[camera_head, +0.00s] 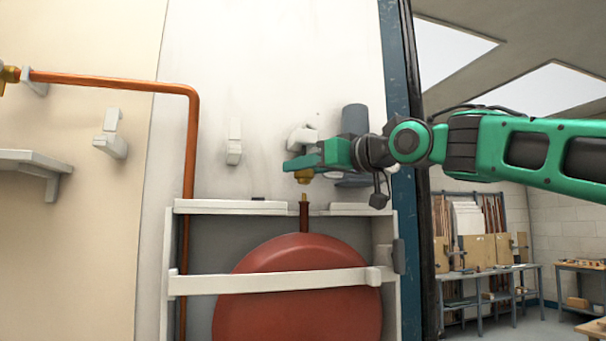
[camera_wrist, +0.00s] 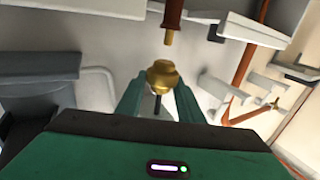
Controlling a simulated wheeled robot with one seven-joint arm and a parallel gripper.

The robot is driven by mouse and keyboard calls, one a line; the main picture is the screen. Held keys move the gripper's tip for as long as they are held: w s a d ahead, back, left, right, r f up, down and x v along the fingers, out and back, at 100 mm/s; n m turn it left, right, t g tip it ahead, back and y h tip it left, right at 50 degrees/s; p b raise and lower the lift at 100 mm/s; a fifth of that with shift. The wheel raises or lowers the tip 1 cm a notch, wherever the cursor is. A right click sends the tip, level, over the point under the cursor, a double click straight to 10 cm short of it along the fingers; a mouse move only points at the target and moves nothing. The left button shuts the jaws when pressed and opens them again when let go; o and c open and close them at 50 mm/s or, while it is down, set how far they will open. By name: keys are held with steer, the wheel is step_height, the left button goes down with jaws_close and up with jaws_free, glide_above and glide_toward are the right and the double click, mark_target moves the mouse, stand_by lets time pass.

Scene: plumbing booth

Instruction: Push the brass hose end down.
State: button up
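The brass hose end (camera_wrist: 162,74) sits between the two green fingertips of my gripper (camera_wrist: 160,90), which look shut on it. A dark stem shows behind it between the fingers. In the head view the brass hose end (camera_head: 304,178) shows just under my gripper (camera_head: 298,164). Straight below it, a brown pipe stub with a brass tip (camera_head: 304,213) rises from the red round tank. A small gap separates the two. The stub (camera_wrist: 173,14) also shows in the wrist view, its brass tip close to the hose end but apart from it.
The red tank (camera_head: 298,300) stands in a white frame (camera_head: 270,283) with a crossbar. A grey cylinder (camera_head: 354,121) and a white bracket (camera_head: 302,138) are on the wall behind my gripper. A copper pipe (camera_head: 193,150) runs down at left. A blue post (camera_head: 400,60) is at right.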

mark_target(310, 179)
jaws_close()
steer(key=shift+w+d+f, duration=0.1)
steer(key=shift+d+f, duration=0.05)
steer(key=shift+f, duration=1.45)
steer(key=o, duration=0.6)
jaws_free()
steer(key=shift+s+d+r, duration=0.15)
steer(key=shift+s+d, duration=0.1)
steer(key=shift+s, duration=0.15)
steer(key=v, duration=0.9)
steer(key=shift+s+d, duration=0.2)
steer(key=shift+d, duration=0.1)
